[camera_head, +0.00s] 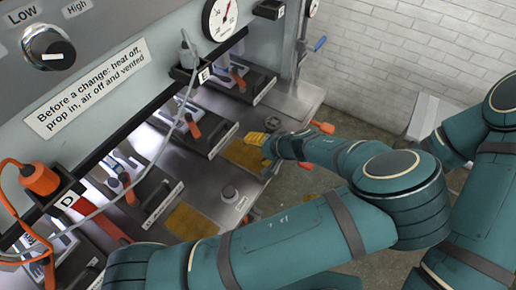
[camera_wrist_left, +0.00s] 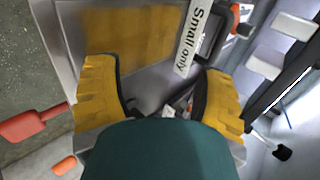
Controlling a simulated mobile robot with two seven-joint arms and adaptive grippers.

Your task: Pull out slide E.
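The E sign (camera_head: 204,75) hangs from the press body in the head view. The nearest slide, with a black frame (camera_head: 209,128), an orange handle and a white front strip, lies just below it; I take this as slide E. A yellow pad (camera_head: 243,155) lies in front of it. My left gripper (camera_head: 265,143) is over the right part of the pad, apart from the slide's front. In the left wrist view the gripper (camera_wrist_left: 162,70) is open and empty, with the pad (camera_wrist_left: 135,45) and a strip reading "Small only" (camera_wrist_left: 193,38) beyond its fingers. My right gripper is not in view.
A slide with an orange handle (camera_head: 130,190) lies nearer the D sign (camera_head: 66,202). Another slide (camera_head: 248,82) lies farther back. A grey cable and an orange cable (camera_head: 48,265) run along the press. Floor shows at right.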

